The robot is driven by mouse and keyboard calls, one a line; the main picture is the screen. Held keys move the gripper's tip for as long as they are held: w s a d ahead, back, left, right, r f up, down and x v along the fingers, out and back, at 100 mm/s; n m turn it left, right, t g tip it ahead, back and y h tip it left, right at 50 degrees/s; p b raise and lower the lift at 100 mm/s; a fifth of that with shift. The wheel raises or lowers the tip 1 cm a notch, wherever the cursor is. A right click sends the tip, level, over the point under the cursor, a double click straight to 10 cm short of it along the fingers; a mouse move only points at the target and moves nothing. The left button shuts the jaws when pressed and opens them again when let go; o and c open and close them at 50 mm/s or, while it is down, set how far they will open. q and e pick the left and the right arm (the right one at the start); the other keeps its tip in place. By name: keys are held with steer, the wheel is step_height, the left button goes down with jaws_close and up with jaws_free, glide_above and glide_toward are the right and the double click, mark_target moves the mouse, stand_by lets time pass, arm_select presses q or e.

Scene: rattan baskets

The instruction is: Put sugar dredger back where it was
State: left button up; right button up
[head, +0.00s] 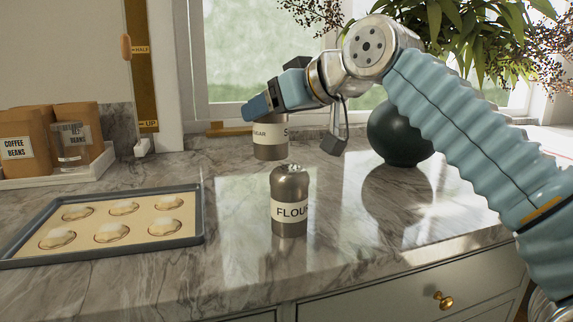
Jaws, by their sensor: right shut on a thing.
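The sugar dredger (270,136), a metal shaker with a white label, is at the back of the marble counter, near the window. My right gripper (262,106) reaches in from the right and is shut on its upper part, hiding the top. The dredger looks upright; I cannot tell whether its base touches the counter. A similar dredger labelled flour (290,203) stands upright in front of it, apart from the gripper. My left gripper is not in view.
A baking tray (193,228) with several cookies lies at left. Coffee bean bags (20,147) stand on a white tray (70,172) behind it. A dark round vase (398,138) with a leafy plant stands at back right, near my arm. The counter right of the flour dredger is clear.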

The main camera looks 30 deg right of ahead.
mark_target(279, 118)
steer(key=shift+w+d+f+b, duration=0.3)
steer(key=shift+w+d+f, duration=0.75)
steer(key=shift+f, duration=0.7)
steer(key=shift+w+d+f+b, duration=0.35)
steer(key=shift+w+d+f, duration=0.7)
steer(key=shift+f, duration=0.75)
steer(key=shift+w+d+f+b, duration=0.3)
steer(key=shift+w+d+f, duration=0.75)
steer(key=shift+f, duration=0.7)
steer(key=shift+w+a, duration=0.1)
steer(key=shift+f, duration=0.2)
steer(key=o, duration=1.2)
steer(key=shift+c, duration=0.2)
